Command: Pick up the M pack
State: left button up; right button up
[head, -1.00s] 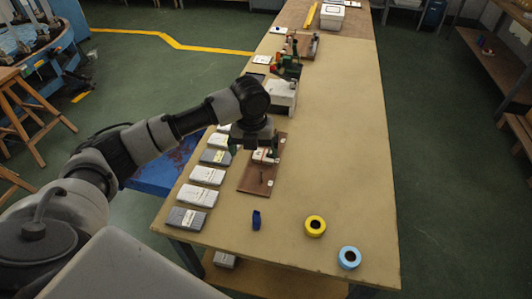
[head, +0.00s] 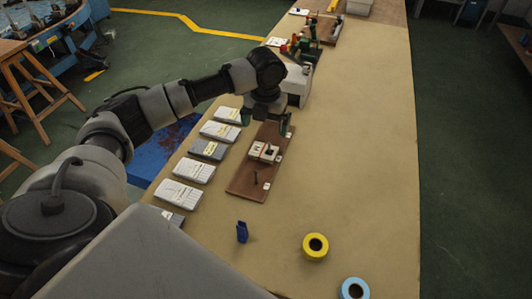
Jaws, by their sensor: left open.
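Several flat packs, some white and some grey, lie in a row along the table's left edge: white packs (head: 228,115), (head: 220,132), (head: 194,171) and (head: 180,194), and grey packs (head: 208,149) and (head: 172,217). Their labels are too small to read, so I cannot tell which is the M pack. My left gripper (head: 265,122) is open and empty, pointing down near the far end of the brown board and just right of the farthest white pack. My right gripper is not in view.
The brown board (head: 248,185) carries small pale blocks (head: 263,151). A blue item (head: 242,232), a yellow tape roll (head: 315,246) and a light-blue roll (head: 354,288) lie nearer. A white box (head: 298,83) stands beyond. The table's right side (head: 370,150) is clear.

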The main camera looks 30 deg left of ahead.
aim_at(264, 151)
pick_arm(q)
jog(key=f, duration=0.3)
jog(key=shift+s+f, duration=0.25)
jog(key=shift+s+a+f+p, duration=0.1)
jog(key=shift+f+p, duration=0.2)
jog(key=shift+f, duration=2.55)
jog(key=c, duration=0.8)
